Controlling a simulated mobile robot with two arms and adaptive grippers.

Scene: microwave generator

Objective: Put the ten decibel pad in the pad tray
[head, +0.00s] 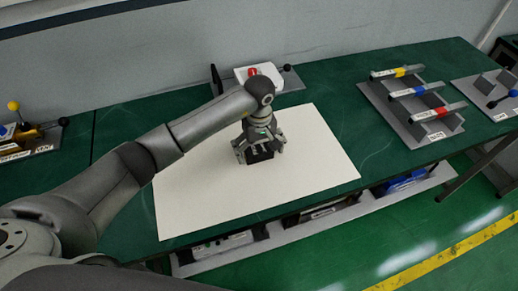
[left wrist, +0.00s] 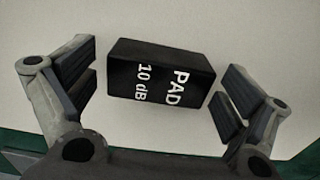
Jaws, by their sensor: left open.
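The ten decibel pad (left wrist: 150,75) is a black block with white "PAD 10 dB" lettering in the left wrist view. In the head view the pad (head: 260,155) lies on the white mat (head: 205,190). My left gripper (head: 259,148) is open over the pad. In the left wrist view its fingers stand on both sides of the pad, with a visible gap on each side. I cannot tell for certain which thing is the pad tray. My right gripper is not in view.
A grey rack (head: 418,128) with yellow, blue and red banded bars stands at the right. A white and red device (head: 259,75) stands behind the mat. A fixture with a yellow knob (head: 14,106) is at far left. A shelf under the table holds several items.

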